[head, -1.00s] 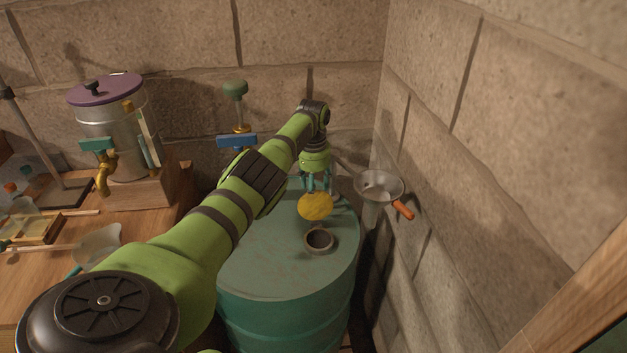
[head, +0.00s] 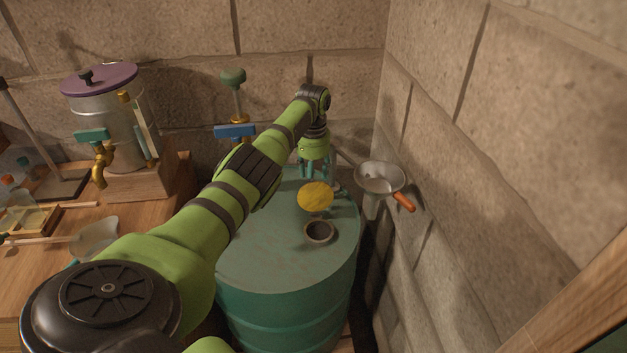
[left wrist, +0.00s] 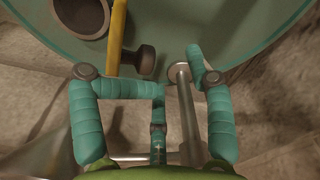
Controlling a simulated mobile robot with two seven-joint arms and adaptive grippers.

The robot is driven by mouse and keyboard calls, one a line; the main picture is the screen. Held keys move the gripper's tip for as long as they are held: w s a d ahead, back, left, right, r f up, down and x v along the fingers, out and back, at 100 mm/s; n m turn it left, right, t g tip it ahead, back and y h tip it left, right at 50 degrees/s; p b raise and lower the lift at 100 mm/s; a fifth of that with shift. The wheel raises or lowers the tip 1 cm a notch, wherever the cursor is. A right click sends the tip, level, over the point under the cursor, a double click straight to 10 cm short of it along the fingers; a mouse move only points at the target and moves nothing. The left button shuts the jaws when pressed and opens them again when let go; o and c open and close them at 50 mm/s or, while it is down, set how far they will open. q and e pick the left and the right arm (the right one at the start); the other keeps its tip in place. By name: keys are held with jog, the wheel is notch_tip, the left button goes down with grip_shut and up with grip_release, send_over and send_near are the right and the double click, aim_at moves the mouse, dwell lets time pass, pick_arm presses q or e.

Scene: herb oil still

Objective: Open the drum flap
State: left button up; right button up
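The yellow drum flap (head: 315,196) stands raised on top of the green drum (head: 285,240), beside the round filler opening (head: 319,232), which is uncovered. In the left wrist view the flap (left wrist: 117,38) shows edge-on, with a dark knob (left wrist: 140,60) on its side toward my gripper. My left gripper (head: 314,172) is just behind the flap, pointing down. Its fingers are apart in the left wrist view (left wrist: 176,76), and I see nothing clamped between them. The knob looks close to the fingers; contact cannot be told. My right gripper is not in view.
A metal rod (left wrist: 186,110) runs near the fingers. A still pot (head: 108,112) with a purple lid and a wooden bench (head: 150,222) are at left.

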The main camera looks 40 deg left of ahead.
pick_arm(q)
notch_tip(320, 180, up, 10)
dwell(0.3)
jog(key=shift+d+f, duration=0.2)
dwell(0.3)
